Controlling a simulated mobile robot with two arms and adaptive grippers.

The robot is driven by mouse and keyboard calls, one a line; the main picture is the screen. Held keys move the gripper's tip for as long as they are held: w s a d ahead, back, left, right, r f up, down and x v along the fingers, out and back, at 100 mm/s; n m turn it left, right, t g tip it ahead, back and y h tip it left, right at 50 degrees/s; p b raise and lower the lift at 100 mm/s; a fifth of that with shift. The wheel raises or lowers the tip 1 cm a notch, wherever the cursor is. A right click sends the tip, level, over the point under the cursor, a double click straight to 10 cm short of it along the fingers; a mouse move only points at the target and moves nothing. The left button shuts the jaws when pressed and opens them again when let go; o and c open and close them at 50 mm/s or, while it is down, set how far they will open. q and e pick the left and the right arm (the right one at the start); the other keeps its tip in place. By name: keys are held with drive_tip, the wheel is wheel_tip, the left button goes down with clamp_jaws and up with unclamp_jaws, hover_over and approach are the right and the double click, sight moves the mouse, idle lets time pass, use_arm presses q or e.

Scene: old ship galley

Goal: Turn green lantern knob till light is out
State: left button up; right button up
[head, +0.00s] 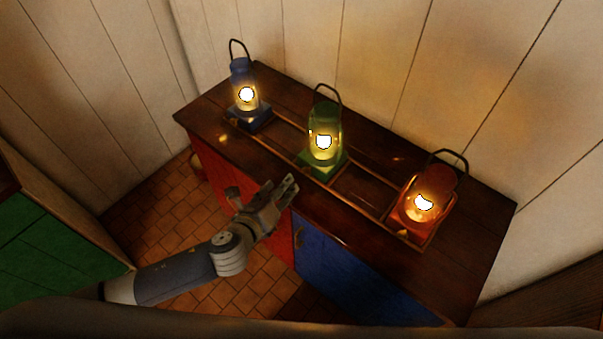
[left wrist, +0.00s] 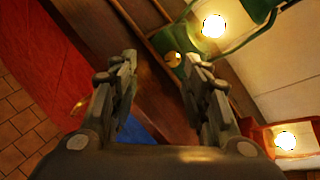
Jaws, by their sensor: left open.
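The green lantern (head: 322,162) stands lit in the middle of the wooden counter, its handle raised. In the left wrist view, part of its green frame (left wrist: 190,42) and its bright light show at the top. A small round brass-coloured knob (left wrist: 172,59) shows at its base, between my left fingertips in the picture but beyond them. My left gripper (head: 281,188) is open and empty, at the counter's front edge, in front of the green lantern. In the left wrist view, my left gripper's (left wrist: 160,62) two fingers are apart and no contact with the knob shows. My right gripper is out of view.
A lit blue lantern (head: 248,115) stands left on the counter (head: 460,250), a lit red lantern (head: 410,222) right. Low wooden rails (head: 345,198) run between the lanterns. Below are red (head: 225,175) and blue (head: 350,265) cabinet fronts. A plank wall stands behind.

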sight(305, 173)
use_arm(q)
drive_tip(key=w+d+f+m+h, duration=0.1)
drive_tip(key=w+m, duration=0.1)
drive_tip(key=m, duration=0.2)
drive_tip(key=w+d+f+m+h, duration=0.1)
drive_tip(key=w+d+f+m, duration=0.1)
drive_tip(key=w+m, duration=0.1)
drive_tip(key=w+d+f+m+h, duration=0.1)
drive_tip(key=w+d+m, duration=0.1)
drive_tip(key=m, duration=0.3)
drive_tip(key=shift+w+f+m+g, duration=0.15)
drive_tip(key=shift+w+m+g, duration=0.15)
drive_tip(key=shift+w, duration=0.05)
clamp_jaws()
